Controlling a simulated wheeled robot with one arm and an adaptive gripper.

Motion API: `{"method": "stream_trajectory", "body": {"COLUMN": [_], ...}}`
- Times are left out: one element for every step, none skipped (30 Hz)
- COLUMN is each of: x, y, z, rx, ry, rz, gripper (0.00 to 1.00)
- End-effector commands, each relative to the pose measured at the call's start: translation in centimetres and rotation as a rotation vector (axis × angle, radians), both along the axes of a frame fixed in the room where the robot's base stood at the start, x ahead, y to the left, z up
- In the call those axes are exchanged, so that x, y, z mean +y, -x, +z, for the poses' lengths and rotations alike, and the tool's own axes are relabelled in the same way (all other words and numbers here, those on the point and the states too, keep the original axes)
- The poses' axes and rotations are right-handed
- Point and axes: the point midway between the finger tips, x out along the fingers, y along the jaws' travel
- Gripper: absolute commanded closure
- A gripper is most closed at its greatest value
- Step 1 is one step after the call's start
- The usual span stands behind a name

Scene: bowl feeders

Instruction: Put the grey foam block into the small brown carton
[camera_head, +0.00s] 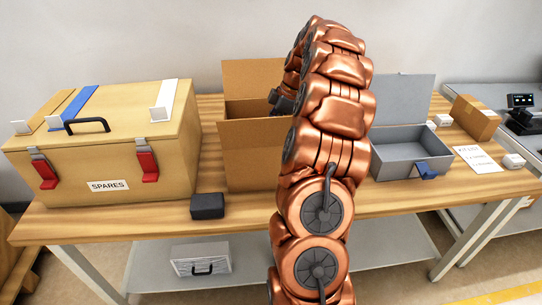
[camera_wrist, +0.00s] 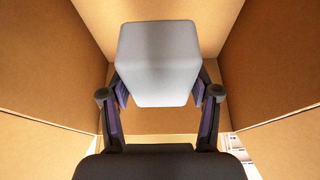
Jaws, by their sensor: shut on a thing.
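The grey foam block (camera_wrist: 158,62) is a pale, smooth block between my fingers in the wrist view. My gripper (camera_wrist: 158,94) is shut on it, one dark finger on each side. Brown cardboard walls (camera_wrist: 55,70) surround the block on the left, right and far side. I cannot tell whether the block touches the carton floor. In the head view the open brown carton (camera_head: 250,155) stands on the table behind my arm, its back flap raised. There my arm hides the block and the carton's right part; only a dark bit of my gripper shows at its opening.
A tan SPARES case (camera_head: 95,140) stands left of the carton, with a black block (camera_head: 207,206) in front. An open grey box (camera_head: 400,160) stands to the right. A closed brown box (camera_head: 475,117) and white paper (camera_head: 477,160) lie farther right.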

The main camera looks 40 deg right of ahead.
Motion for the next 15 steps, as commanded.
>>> {"method": "stream_trajectory", "body": {"x": [0.2,0.2,0.4,0.5,0.7,0.8,0.9,0.9,0.9,0.9,0.9,0.9,0.9,0.9,0.9], "y": [0.0,-0.1,-0.2,-0.3,-0.3,-0.3,-0.4,-0.4,-0.5,-0.5,-0.5,-0.5,-0.5,-0.5,-0.5], "z": [-0.3,-0.5,-1.0,-1.4,-1.8,-2.4,-2.9,-3.4,-4.1,-4.5,-4.9,-5.3,-5.5,-5.8,-6.0], "rx": [0.001,0.001,0.002,0.002,0.004,0.006,0.007,0.004,0.002,0.003,0.003,0.003,0.002,0.002,0.002], "ry": [-0.001,-0.001,0.0,0.0,-0.003,-0.005,-0.005,-0.005,-0.003,-0.004,-0.004,-0.004,-0.003,-0.002,-0.001], "rz": [0.004,0.006,0.009,0.012,0.014,0.016,0.016,0.017,0.017,0.018,0.018,0.018,0.017,0.016,0.016], "gripper": [0.67,0.67,0.67,0.67,0.67,0.67,0.67,0.67,0.67,0.67,0.67,0.67,0.67,0.67,0.67]}}
